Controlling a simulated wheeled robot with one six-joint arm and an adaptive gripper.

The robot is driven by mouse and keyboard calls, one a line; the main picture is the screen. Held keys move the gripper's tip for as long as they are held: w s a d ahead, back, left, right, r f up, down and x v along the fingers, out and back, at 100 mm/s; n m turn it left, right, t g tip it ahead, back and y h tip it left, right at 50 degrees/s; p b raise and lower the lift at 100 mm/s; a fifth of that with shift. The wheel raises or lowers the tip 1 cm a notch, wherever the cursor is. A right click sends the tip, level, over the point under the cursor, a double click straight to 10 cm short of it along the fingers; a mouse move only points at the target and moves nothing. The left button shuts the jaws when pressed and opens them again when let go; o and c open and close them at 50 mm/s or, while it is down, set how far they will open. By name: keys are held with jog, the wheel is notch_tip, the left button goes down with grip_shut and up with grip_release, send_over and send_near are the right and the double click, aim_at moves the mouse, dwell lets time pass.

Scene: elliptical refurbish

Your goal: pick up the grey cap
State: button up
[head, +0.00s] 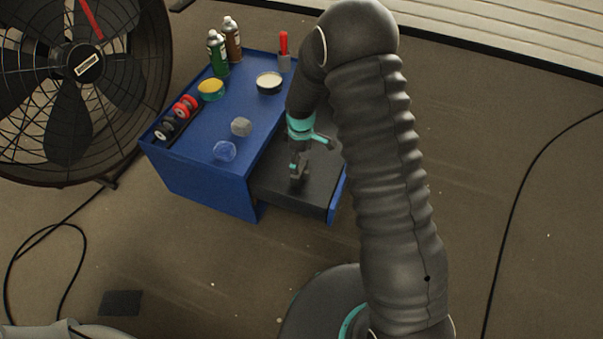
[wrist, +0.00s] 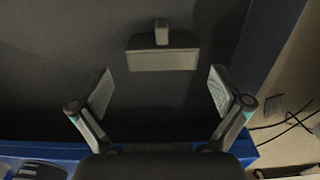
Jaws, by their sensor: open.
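A grey piece with a wide block and a smaller knob, which looks like the grey cap (wrist: 163,59), lies on the dark floor of the open drawer in the wrist view. My gripper (wrist: 161,92) is open, with its two fingers wide apart to the left and right. The piece shows past the fingertips, roughly centred between them, with nothing held. In the head view my gripper (head: 297,167) points down into the drawer (head: 318,190). There the cap is hard to tell apart from my gripper.
The blue cabinet (head: 200,185) carries spray cans (head: 218,52), a yellow-topped tin (head: 211,89), a white-topped tin (head: 269,82), red-and-black rolls (head: 186,106), a grey lump (head: 241,126) and a bluish clear lump (head: 224,151). A large fan (head: 65,130) stands left. Drawer walls surround my gripper.

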aim_at(302, 169)
jog(key=f, duration=0.4)
jog(key=shift+s+d, duration=0.25)
jog(key=shift+f, duration=0.6)
jog(key=c, duration=0.8)
